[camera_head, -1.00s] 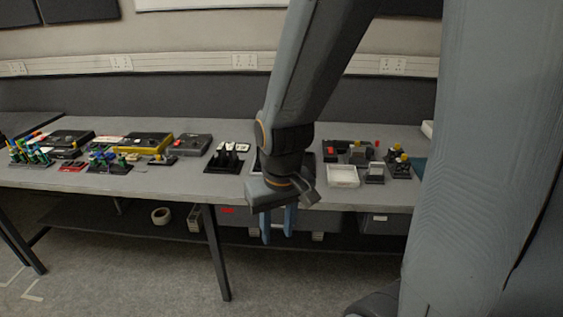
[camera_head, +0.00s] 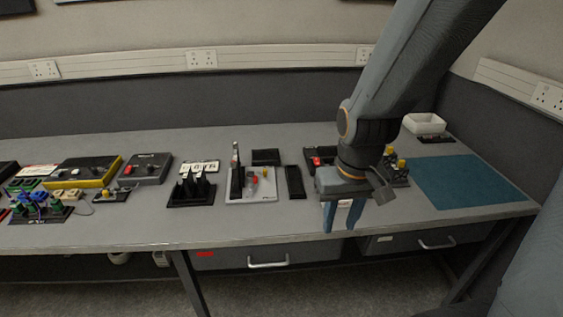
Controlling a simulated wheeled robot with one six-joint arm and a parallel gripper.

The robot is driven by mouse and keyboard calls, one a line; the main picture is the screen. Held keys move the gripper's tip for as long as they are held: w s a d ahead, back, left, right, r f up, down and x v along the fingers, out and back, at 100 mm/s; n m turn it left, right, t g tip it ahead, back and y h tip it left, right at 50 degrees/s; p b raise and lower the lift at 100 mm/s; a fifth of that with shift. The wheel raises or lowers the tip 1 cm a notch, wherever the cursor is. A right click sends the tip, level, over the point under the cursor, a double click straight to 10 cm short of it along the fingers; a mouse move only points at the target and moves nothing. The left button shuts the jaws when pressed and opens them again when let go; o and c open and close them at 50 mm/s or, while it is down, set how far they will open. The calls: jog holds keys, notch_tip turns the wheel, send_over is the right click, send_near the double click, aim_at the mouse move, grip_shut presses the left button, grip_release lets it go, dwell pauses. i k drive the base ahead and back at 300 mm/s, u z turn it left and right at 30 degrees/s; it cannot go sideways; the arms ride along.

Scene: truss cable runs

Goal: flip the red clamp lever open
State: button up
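My gripper (camera_head: 341,222) hangs at the table's front edge with its two blue fingers pointing down. The fingers are apart with nothing between them. A light grey plate (camera_head: 240,197) lies left of my gripper. On it stand a dark upright post (camera_head: 236,174) with a small reddish mark near its top, and a small red part (camera_head: 254,181). Another red part (camera_head: 316,161) sits in a black tray just behind and left of my gripper. I cannot tell which red part is the clamp lever. My arm hides some of the table behind it.
A black rack with upright parts (camera_head: 190,193) and a dark grey box (camera_head: 147,168) stand to the left. A black bar (camera_head: 294,182) lies beside the plate. A teal mat (camera_head: 466,182) is bare at right. A white bin (camera_head: 424,124) stands at the back.

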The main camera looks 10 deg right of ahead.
aim_at(255, 178)
jog(key=u, duration=0.1)
jog(key=i, duration=1)
jog(key=u, duration=0.55)
